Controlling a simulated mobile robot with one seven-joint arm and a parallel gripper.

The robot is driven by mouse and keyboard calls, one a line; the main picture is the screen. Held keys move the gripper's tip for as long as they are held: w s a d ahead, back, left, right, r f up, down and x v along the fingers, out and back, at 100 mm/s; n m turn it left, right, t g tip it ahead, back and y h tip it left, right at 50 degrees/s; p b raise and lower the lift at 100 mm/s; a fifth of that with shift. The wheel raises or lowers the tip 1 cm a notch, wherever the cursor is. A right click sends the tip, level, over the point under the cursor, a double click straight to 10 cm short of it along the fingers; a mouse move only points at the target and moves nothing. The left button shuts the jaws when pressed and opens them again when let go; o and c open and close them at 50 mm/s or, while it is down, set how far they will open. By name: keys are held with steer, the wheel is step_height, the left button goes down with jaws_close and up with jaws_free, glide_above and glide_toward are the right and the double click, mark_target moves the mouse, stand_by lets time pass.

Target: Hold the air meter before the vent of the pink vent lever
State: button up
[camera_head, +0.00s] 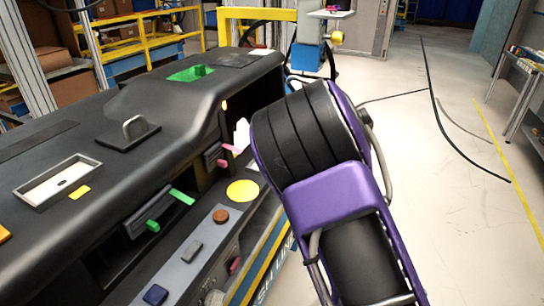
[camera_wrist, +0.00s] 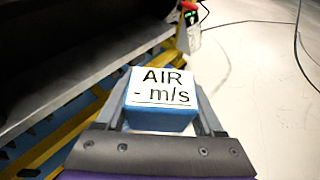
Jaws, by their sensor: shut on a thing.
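The air meter (camera_wrist: 161,119) is a blue block with a white label reading "AIR - m/s". In the wrist view it sits between the two fingers of my gripper (camera_wrist: 161,95), which is shut on it. In the head view my purple and black arm hides the gripper and meter. A pink lever (camera_head: 232,149) shows on the dashboard's right end, beside a dark vent (camera_head: 212,160) and close to the left of my arm. A green lever (camera_head: 181,197) sits by another vent nearer the front. I cannot tell how far the meter is from the pink lever's vent.
The black dashboard (camera_head: 70,190) fills the left. A yellow disc (camera_head: 243,190) and several small buttons lie on its lower ledge. A white and red device (camera_wrist: 189,36) is beyond the meter in the wrist view. The floor (camera_head: 445,200) on the right is mostly clear, with cables across it.

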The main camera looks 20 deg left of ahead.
steer(key=s+a+r+n+g+y, duration=0.2)
steer(key=a+r+n+g, duration=0.1)
steer(key=a+r, duration=0.25)
steer(key=s+a+r+n+g+y, duration=0.2)
steer(key=s+a+r+n+y, duration=0.15)
steer(key=r, duration=0.25)
steer(key=n+g, duration=0.4)
steer(key=g, duration=0.1)
glide_toward(226, 166)
steer(key=v, duration=0.3)
steer(key=shift+r+y, duration=0.2)
steer(key=shift+y, duration=0.05)
steer(key=shift+f+b, duration=0.15)
steer(key=shift+b, duration=0.35)
steer(key=b+x, duration=0.1)
steer(key=x, duration=0.1)
steer(key=f+b+x, duration=0.1)
steer(key=b+x, duration=0.3)
steer(key=x, duration=0.1)
steer(key=shift+d+f, duration=0.25)
steer(key=shift+d, duration=0.05)
steer(key=shift+r+b+x, duration=0.2)
steer(key=shift+b+x, duration=0.05)
steer(key=shift+x, duration=0.75)
steer(key=shift+r+b+x, duration=0.2)
steer(key=shift+b+x, duration=0.05)
steer(key=shift+x, duration=0.75)
steer(key=shift+a, duration=0.15)
